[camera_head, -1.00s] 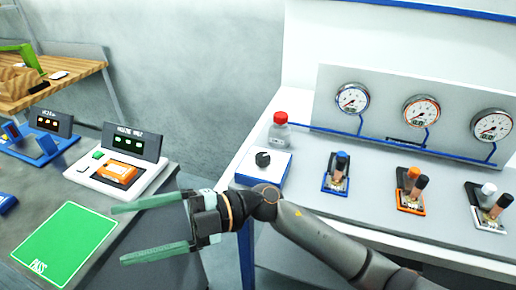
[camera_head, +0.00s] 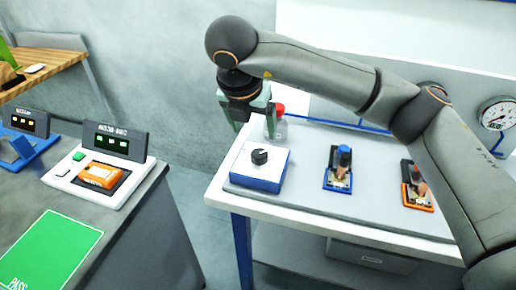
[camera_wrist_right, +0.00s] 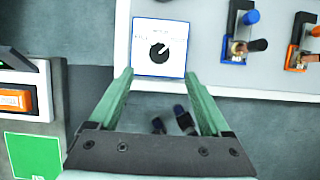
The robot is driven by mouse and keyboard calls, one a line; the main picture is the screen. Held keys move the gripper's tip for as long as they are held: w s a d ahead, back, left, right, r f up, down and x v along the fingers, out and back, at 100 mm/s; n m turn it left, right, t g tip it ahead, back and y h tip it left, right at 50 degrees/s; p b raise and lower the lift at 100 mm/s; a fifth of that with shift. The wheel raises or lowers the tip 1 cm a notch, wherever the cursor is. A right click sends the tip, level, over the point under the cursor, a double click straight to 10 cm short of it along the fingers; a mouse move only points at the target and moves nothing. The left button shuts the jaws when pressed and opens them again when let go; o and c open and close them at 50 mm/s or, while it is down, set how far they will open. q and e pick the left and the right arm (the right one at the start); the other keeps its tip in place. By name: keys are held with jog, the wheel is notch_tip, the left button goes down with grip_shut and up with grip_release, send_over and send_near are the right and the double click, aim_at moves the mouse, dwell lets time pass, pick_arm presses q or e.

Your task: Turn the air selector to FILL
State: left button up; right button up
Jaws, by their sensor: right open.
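The air selector is a white box with a blue base (camera_head: 255,178) and a round black knob (camera_head: 260,156) on top, near the left end of the bench. In the right wrist view the knob (camera_wrist_right: 158,51) sits on the white plate (camera_wrist_right: 146,67); a pale mark on it points up and right. The small lettering around it is too blurred to read. My right gripper (camera_head: 254,128) is open and empty, pointing down above and behind the box. In the wrist view its fingertips (camera_wrist_right: 158,76) are apart, below the knob and not touching it. My left gripper is out of view.
A blue valve (camera_head: 339,170) and an orange valve (camera_head: 415,187) stand to the right. A gauge (camera_head: 497,114) is on the back panel. A gap separates the bench from the left table.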

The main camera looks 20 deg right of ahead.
aim_at(259, 154)
jog(key=p+x, duration=0.1)
jog(key=x, duration=1)
jog(key=shift+s+f+p, duration=0.1)
jog(key=shift+f+p, duration=0.1)
jog(key=shift+p, duration=0.15)
jog(key=shift+c, duration=0.2)
grip_shut()
